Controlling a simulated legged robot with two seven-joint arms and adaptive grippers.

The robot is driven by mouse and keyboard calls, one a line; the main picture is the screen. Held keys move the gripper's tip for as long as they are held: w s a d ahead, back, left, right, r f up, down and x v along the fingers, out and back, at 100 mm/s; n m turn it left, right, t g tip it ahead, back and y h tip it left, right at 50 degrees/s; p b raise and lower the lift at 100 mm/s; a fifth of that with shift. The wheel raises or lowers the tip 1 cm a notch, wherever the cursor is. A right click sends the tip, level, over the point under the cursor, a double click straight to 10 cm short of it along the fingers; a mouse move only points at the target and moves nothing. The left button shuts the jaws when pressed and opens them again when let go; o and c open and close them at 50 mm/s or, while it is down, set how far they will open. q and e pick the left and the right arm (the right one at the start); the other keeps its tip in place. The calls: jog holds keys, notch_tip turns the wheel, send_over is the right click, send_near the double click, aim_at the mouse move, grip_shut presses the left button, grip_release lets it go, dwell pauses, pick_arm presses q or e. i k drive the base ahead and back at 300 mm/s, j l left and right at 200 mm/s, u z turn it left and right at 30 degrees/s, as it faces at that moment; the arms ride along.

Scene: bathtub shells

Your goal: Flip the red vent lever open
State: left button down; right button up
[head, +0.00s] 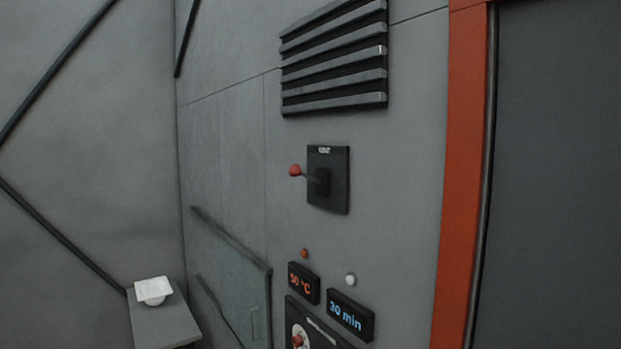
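The red vent lever (296,171) is a red knob on a short dark stem. It sticks out to the left and slightly up from a black plate (340,185) on the grey wall panel. The plate has a small white label at its top, too small to read surely. Above it is a vent (335,62) with several grey horizontal slats and dark gaps between them. Neither of my grippers is in the head view, and nothing touches the lever.
Below the lever are two displays, "50 °C" (303,283) and "30 min" (350,315), and a cut-off dial panel (312,328). An orange-red frame (461,170) stands at right. A small grey stand (160,322) bears a white object (153,289) at lower left.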

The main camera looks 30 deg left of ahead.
aim_at(295, 171)
jog(key=j+u, duration=0.1)
jog(key=u, duration=0.75)
jog(key=i+j+u, duration=0.1)
jog(key=u, duration=0.3)
jog(key=i+u, duration=0.1)
jog(key=u, duration=0.75)
jog(key=i, duration=0.05)
